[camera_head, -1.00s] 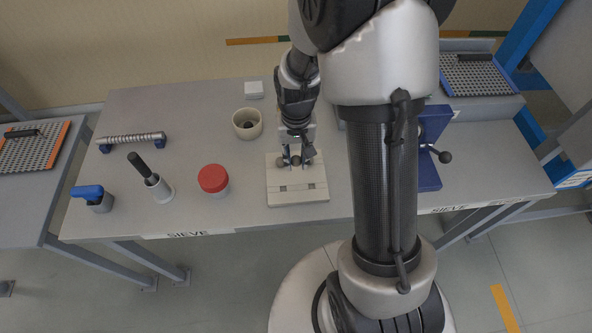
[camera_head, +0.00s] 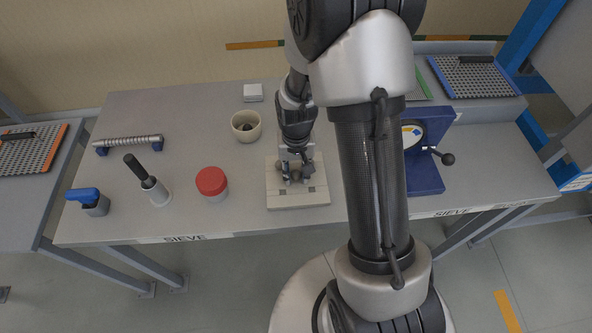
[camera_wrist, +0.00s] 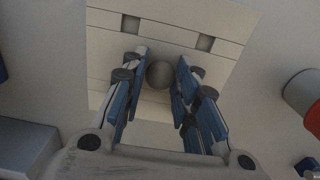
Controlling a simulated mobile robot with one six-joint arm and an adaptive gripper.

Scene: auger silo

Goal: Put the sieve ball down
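The sieve ball (camera_wrist: 159,75) is a small grey sphere, seen in the wrist view between the two blue-padded fingers of my gripper (camera_wrist: 160,82). Narrow gaps show on both sides of it, so the fingers stand apart around it and do not seem to press on it. Behind it is a pale block (camera_wrist: 225,20) with small square slots, which also shows on the table in the head view (camera_head: 297,200). My gripper (camera_head: 295,178) is low over the rear part of this block. Whether the ball touches the block is not clear.
Left of the block are a red-lidded jar (camera_head: 211,182), a black-handled tool in a pale holder (camera_head: 157,191) and a blue-topped item (camera_head: 93,202). Behind is a beige cup (camera_head: 246,126) with something dark inside. A blue stand with a dial (camera_head: 425,175) is right.

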